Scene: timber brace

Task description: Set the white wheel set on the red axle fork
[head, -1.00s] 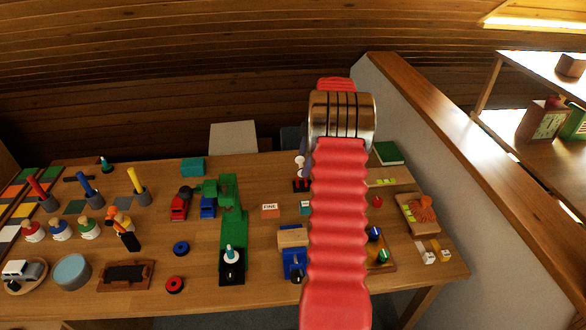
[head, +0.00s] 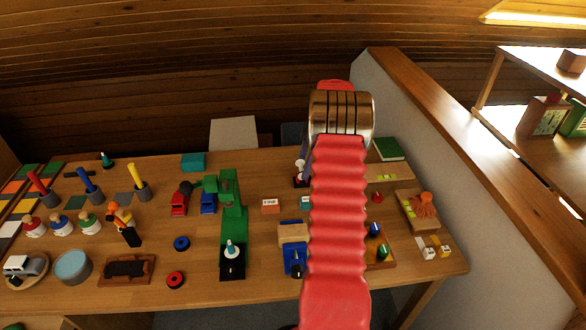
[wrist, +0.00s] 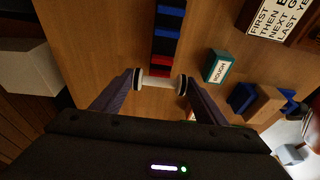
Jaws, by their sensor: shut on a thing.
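The white wheel set (wrist: 158,82) shows in the wrist view as a pale bar between the two fingertips of my gripper (wrist: 159,83), which is shut on it. Its ends are partly hidden by the round finger pads. The red axle fork (wrist: 162,70) is the red end of a dark rack, just beyond the wheel set in this view. The wheel set overlaps the fork's near edge in the picture; I cannot tell whether they touch. In the head view my red arm hides most of this spot, and a small white part (head: 300,166) shows at its left.
Blue and black parts of the rack (wrist: 169,25) extend beyond the red fork. A teal block marked ROUGH (wrist: 219,66) lies to its right, with a tan and blue piece (wrist: 258,102) farther right. A green toy (head: 233,215) stands left of my arm.

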